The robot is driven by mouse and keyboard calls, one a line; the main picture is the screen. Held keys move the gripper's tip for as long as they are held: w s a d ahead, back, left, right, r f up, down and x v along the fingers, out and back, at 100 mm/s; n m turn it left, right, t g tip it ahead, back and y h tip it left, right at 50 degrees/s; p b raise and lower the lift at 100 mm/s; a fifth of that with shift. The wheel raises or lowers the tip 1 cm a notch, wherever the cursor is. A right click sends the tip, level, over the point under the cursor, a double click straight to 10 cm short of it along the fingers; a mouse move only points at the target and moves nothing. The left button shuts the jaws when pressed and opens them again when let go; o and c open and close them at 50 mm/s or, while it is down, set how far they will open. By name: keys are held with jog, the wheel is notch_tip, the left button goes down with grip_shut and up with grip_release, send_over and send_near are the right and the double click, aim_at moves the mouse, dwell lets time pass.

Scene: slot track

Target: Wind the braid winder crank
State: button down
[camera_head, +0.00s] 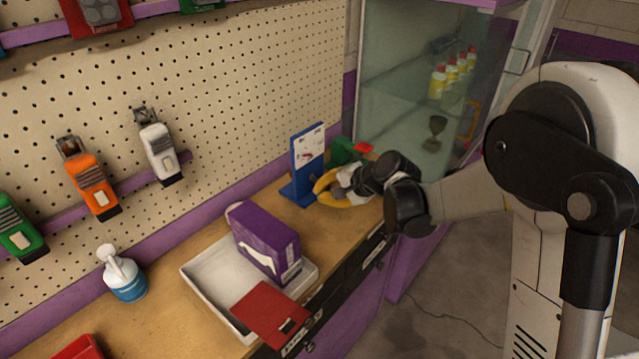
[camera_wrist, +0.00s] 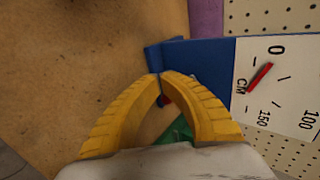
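A blue upright stand (camera_head: 303,165) with a white dial panel is on the bench by the pegboard. I take it to be the braid winder. In the wrist view its blue body (camera_wrist: 205,62) and dial panel (camera_wrist: 275,85), marked in CM with a red pointer, fill the right side. No crank can be made out clearly. My gripper (camera_wrist: 160,77) has its yellow fingers brought together at the tips, right at the blue edge; it also shows in the head view (camera_head: 322,187). A small red piece shows between the fingers, and I cannot tell whether they hold anything.
A green item with a red part (camera_head: 345,152) stands behind my gripper. A purple box (camera_head: 265,240) in a white tray (camera_head: 205,285), a red card (camera_head: 270,313) and a blue-white bottle (camera_head: 123,275) are left. A glass cabinet (camera_head: 400,60) stands behind.

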jog(key=shift+w+a, duration=0.25)
jog(key=shift+a, duration=0.1)
jog(key=shift+w+d, duration=0.1)
jog(key=shift+w+d, duration=0.25)
jog(key=shift+w, duration=0.05)
dwell(0.3)
jog(key=shift+w+d, duration=0.1)
jog(key=shift+w+d+r, duration=0.1)
jog(key=shift+w+d, duration=0.1)
jog(key=shift+w, duration=0.1)
jog(key=shift+d, duration=0.1)
